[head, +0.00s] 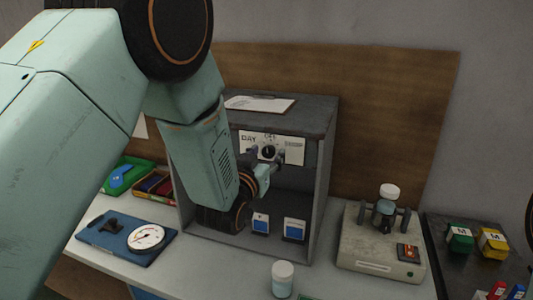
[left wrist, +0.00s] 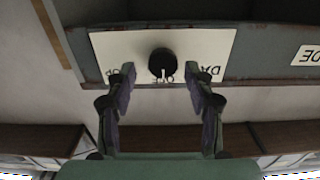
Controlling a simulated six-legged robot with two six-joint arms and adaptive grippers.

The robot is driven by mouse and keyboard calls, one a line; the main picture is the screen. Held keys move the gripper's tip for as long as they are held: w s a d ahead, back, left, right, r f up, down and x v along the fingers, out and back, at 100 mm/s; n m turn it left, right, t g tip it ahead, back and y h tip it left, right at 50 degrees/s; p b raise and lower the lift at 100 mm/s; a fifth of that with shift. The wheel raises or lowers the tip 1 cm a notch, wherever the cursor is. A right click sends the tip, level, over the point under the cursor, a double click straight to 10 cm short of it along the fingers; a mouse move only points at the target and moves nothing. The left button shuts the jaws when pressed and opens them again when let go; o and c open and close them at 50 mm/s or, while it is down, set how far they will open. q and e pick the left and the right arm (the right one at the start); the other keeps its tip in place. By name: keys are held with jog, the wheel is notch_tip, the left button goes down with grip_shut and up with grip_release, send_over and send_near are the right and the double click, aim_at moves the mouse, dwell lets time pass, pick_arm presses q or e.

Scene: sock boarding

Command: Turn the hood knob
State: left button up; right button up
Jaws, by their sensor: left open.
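The hood knob (head: 268,151) is a small dark round knob on a white label plate (head: 294,150) at the top front of a grey box-like hood (head: 325,150). "DAY" shows left of it and a word like "OFF" above it. In the left wrist view the knob (left wrist: 162,62) appears upside down, its white mark pointing at the "OFF" lettering. My left gripper (head: 265,161) is open in front of the plate. In the left wrist view its fingertips (left wrist: 160,72) flank the knob with gaps on both sides. Contact is not visible. My right gripper is not in view.
Two blue-and-white blocks (head: 294,229) stand inside the hood. A white-capped jar (head: 283,279) stands in front. A beige device (head: 382,250) with a vial is at right. A blue board (head: 127,238) with a gauge is at left. A clipboard (head: 259,103) lies on the hood.

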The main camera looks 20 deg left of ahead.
pick_arm(q)
jog(key=shift+w+a+f, duration=0.25)
jog(key=shift+w+a, duration=0.15)
jog(key=shift+s+d+r, duration=0.1)
jog(key=shift+d+r, duration=0.05)
jog(key=shift+d, duration=0.2)
jog(key=shift+c, duration=2)
jog(key=shift+a, duration=0.25)
jog(key=c, duration=0.4)
jog(key=shift+d, duration=0.2)
grip_shut()
jog(key=shift+a, duration=0.1)
